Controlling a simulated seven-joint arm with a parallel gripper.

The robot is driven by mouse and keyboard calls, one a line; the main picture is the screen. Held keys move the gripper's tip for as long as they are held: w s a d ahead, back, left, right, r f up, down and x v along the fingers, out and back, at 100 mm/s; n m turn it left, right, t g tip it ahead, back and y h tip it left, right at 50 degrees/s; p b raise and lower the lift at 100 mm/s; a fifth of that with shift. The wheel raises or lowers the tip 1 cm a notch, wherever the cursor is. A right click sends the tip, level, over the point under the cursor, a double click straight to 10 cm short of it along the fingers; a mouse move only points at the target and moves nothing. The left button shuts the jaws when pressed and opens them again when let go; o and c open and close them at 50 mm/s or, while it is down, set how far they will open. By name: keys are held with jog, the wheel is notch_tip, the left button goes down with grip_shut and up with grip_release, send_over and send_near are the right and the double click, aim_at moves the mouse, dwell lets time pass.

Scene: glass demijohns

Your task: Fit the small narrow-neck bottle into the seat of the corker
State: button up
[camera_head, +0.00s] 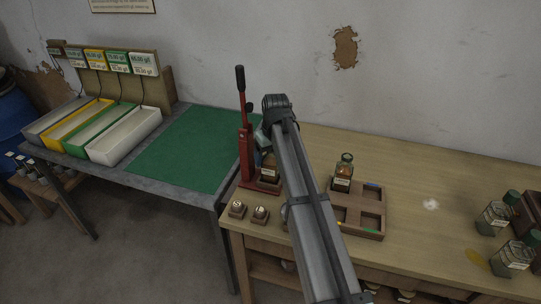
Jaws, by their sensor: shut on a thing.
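The red corker (246,153) with its black-handled lever stands at the left end of the wooden table. My arm reaches across in front of it, and my gripper (264,148) is close to the right side of its column, mostly hidden by the arm. My gripper is shut on the small bottle (269,168), which shows only in part, with an amber lower part low over the corker's base. I cannot tell whether the bottle touches the seat or is above it.
A wooden rack (371,231) with compartments stands right of my arm, with another glass bottle (343,174) at its back left. Two small wooden blocks (237,209) lie at the front edge. Green-capped bottles (494,217) stand far right. A green mat (180,148) covers the left table.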

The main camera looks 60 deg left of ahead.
jog(key=o, duration=1.7)
jog(key=r, duration=0.4)
jog(key=d+r, duration=0.1)
jog(key=r, duration=0.7)
jog(key=shift+d, duration=0.4)
